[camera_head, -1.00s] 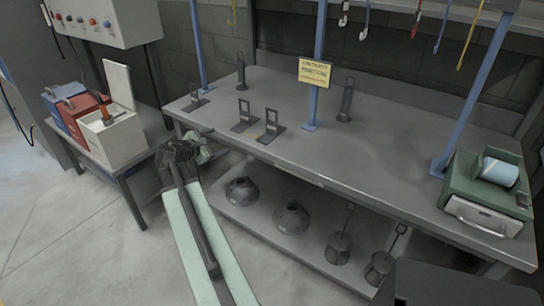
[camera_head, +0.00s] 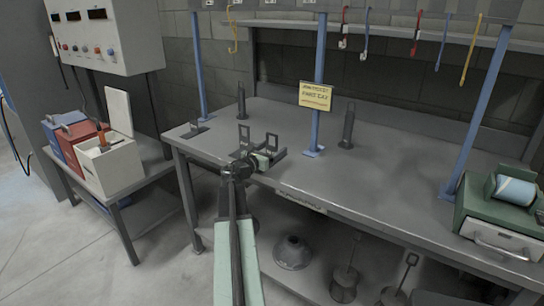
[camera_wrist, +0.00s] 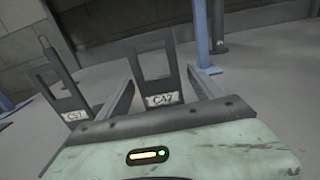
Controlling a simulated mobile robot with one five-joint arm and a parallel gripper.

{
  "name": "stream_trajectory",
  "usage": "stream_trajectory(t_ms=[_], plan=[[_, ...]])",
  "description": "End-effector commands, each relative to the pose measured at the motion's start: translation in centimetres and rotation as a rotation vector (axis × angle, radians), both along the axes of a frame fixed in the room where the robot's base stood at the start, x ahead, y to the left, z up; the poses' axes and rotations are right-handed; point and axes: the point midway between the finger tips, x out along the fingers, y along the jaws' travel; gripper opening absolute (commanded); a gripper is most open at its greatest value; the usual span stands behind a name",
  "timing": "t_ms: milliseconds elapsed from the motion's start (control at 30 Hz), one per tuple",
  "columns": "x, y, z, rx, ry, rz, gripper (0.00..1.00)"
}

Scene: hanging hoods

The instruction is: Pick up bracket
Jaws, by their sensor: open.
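Two dark upright brackets with rectangular openings stand on the grey workbench (camera_head: 390,185). The left bracket (camera_head: 244,131) is labelled C57 and shows at the left of the wrist view (camera_wrist: 76,116). The right bracket (camera_head: 273,139) is labelled C42 and is ahead in the wrist view (camera_wrist: 162,100). My gripper (camera_head: 263,159) is at the bench's front edge, before the right bracket. Its open fingers (camera_wrist: 161,77) appear either side of the C42 bracket in the wrist view. I cannot tell whether they touch it. My arm partly hides the bracket bases.
A blue post (camera_head: 318,90) with a yellow sign (camera_head: 315,96) stands behind the brackets. Dark upright holders (camera_head: 347,128) stand at the back. A green machine (camera_head: 500,215) is at the right end. Coloured hooks (camera_head: 417,33) hang above. Hoods (camera_head: 293,252) sit below the bench.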

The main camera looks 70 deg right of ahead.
Motion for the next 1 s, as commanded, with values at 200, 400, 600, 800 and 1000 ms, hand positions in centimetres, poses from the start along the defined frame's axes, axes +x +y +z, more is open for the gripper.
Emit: stream_trajectory(t_ms=[200,400,600,800,1000], plan=[[-0.7,-2.8,0.0,0.000,-0.001,-0.001,0.76],[-0.7,-2.7,0.0,0.000,-0.001,-0.001,0.62],[-0.8,-2.7,0.0,0.000,-0.001,-0.001,0.07],[-0.8,-2.7,0.1,0.000,0.000,-0.001,0.00],[-0.7,-2.7,0.4,0.000,0.000,-0.001,0.00]])
